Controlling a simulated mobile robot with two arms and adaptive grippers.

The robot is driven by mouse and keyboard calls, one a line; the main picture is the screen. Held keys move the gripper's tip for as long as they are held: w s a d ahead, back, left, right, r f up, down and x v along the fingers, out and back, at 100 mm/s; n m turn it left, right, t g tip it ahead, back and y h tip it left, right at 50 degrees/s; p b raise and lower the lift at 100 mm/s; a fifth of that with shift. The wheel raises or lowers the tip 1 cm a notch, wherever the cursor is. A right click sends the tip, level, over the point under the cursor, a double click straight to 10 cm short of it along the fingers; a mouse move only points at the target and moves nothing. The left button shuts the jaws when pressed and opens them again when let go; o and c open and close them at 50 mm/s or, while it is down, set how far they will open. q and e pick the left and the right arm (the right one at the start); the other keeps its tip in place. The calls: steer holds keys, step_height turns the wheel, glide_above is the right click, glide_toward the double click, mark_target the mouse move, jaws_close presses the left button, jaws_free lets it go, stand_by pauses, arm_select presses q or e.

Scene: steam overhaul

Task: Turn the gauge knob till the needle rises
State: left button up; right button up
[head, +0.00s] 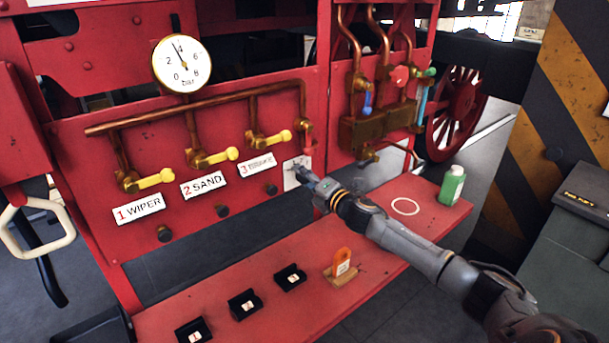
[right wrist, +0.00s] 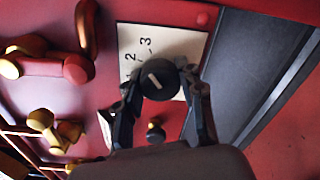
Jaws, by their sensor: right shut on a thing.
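The round white gauge (head: 182,64) sits at the upper left of the red panel in the head view. Its black needle points up and slightly left, close to the 4. The black knob (right wrist: 158,80) is on a white plate (right wrist: 195,48) with digits; 2 and 3 are readable. A pale mark shows on its face. My right gripper (head: 304,176) reaches to this plate from the right, and in the right wrist view (right wrist: 160,92) its fingers are shut around the knob. My left gripper is not in view.
Yellow-handled valves labelled wiper (head: 155,178), sand (head: 220,157) and brake (head: 270,139) are left of the knob. The red bench (head: 225,285) below holds small black numbered holders, an orange tag (head: 342,262) and a green bottle (head: 452,185). Copper pipes rise at the upper right.

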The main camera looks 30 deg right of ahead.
steer(key=shift+r+m, duration=0.1)
steer(key=shift+m, duration=0.8)
steer(key=o, duration=1.2)
steer(key=shift+d, duration=0.1)
steer(key=shift+c, duration=0.2)
steer(key=s, duration=1.2)
steer(key=shift+d, duration=0.4)
steer(key=shift+r, duration=0.1)
